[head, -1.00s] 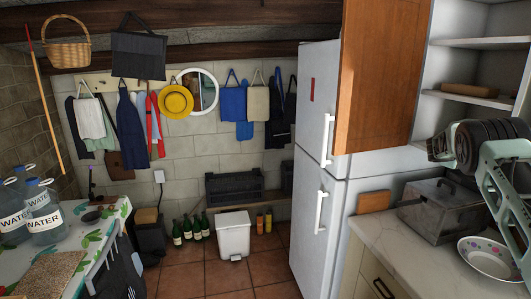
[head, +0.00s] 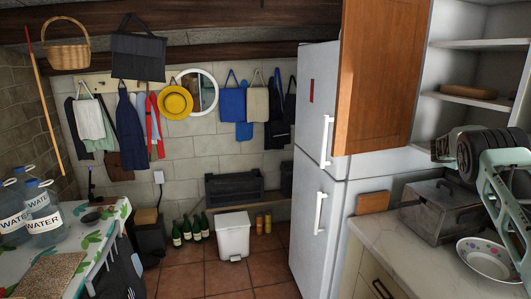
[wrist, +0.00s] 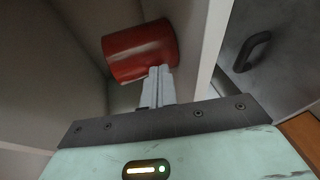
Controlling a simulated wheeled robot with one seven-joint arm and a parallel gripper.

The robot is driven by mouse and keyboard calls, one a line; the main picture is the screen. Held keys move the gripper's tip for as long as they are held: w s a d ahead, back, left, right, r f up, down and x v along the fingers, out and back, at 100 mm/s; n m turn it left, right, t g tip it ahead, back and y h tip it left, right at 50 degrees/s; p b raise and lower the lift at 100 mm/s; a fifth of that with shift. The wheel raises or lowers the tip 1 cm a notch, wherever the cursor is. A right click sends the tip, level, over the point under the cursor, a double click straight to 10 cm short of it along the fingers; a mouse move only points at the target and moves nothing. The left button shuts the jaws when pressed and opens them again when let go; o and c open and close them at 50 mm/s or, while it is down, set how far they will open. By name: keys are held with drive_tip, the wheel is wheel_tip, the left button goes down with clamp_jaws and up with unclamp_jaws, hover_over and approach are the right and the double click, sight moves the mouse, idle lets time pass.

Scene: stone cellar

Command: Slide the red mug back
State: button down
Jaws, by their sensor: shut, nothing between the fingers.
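The red mug (wrist: 140,52) shows in the wrist view, lying across the picture, inside a pale, walled shelf space. My gripper (wrist: 159,72) is shut and empty, with its fingertips right at the mug's lower right side. They look to be touching the mug or very near it; I cannot tell which. The mug is not visible in the head view. There, my arm reaches in at the right side by the shelves, and the fingers are hidden.
A pale upright panel edge (wrist: 213,45) stands close to the right of my fingers. A metal box (head: 440,210) with a dark handle and a dotted bowl (head: 487,259) stand on the counter (head: 385,248) below. An open wooden cupboard door (head: 377,75) hangs left of the shelves.

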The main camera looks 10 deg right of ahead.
drive_tip(key=shift+d, duration=0.15)
drive_tip(key=shift+d+p, duration=0.55)
drive_tip(key=shift+d, duration=0.35)
drive_tip(key=shift+w+d+p, duration=0.2)
drive_tip(key=shift+d+p, duration=0.7)
drive_tip(key=shift+p, duration=0.2)
drive_tip(key=shift+d, duration=0.2)
drive_tip(key=shift+d+b, duration=0.1)
drive_tip(key=shift+b, duration=0.2)
drive_tip(key=shift+d+r, duration=0.1)
drive_tip(key=shift+d, duration=0.05)
drive_tip(key=shift+d+b, duration=0.1)
drive_tip(key=shift+b, duration=0.2)
